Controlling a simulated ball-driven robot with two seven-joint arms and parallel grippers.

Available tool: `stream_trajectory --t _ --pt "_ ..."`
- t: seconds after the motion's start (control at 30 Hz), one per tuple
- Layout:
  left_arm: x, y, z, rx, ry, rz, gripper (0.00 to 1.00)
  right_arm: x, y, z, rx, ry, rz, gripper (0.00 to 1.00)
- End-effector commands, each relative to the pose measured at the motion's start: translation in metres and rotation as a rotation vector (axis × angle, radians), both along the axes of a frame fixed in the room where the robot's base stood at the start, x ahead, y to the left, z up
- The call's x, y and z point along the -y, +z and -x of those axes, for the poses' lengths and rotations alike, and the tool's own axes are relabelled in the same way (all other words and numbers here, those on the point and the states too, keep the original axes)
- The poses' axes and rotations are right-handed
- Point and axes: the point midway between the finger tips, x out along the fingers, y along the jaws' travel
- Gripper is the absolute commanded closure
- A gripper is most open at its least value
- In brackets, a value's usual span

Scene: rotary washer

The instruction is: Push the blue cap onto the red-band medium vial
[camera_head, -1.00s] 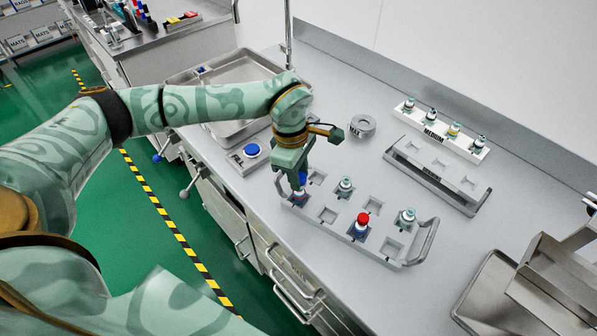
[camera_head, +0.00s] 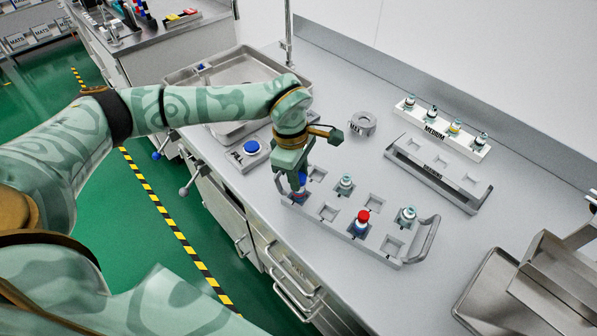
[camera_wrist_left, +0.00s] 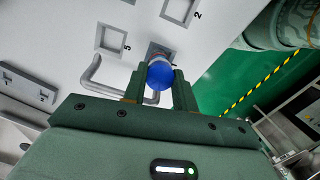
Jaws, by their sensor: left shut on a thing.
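My left gripper (camera_head: 298,192) points down over the near-left corner socket of the grey rack (camera_head: 328,214). It is shut on the blue cap (camera_wrist_left: 160,75), which shows between the fingers in the left wrist view. A little blue also shows at the fingers in the head view. The red-band medium vial is mostly hidden below the cap and fingers; a trace of red shows there in the head view. I cannot tell whether the cap is fully seated on it. My right gripper is not in view.
The rack also holds a red-capped vial (camera_head: 362,221) and two pale-topped vials (camera_head: 345,183) (camera_head: 408,214). A blue-button fill station (camera_head: 251,148) is at left. A white MEDIUM rack (camera_head: 450,137) with several vials and an empty grey rack (camera_head: 470,188) stand behind.

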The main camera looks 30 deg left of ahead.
Motion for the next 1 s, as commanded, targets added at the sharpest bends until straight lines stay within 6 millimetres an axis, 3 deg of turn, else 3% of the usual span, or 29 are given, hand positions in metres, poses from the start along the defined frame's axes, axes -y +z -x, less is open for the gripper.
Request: stream_trajectory --t 0.97,1.0 --pt "0.0000 -0.0044 0.0001 0.000 0.000 0.000 0.92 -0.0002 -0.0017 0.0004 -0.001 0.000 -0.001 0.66" --pt "0.0000 -0.0043 0.0000 0.000 0.000 0.000 0.64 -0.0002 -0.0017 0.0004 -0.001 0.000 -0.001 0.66"
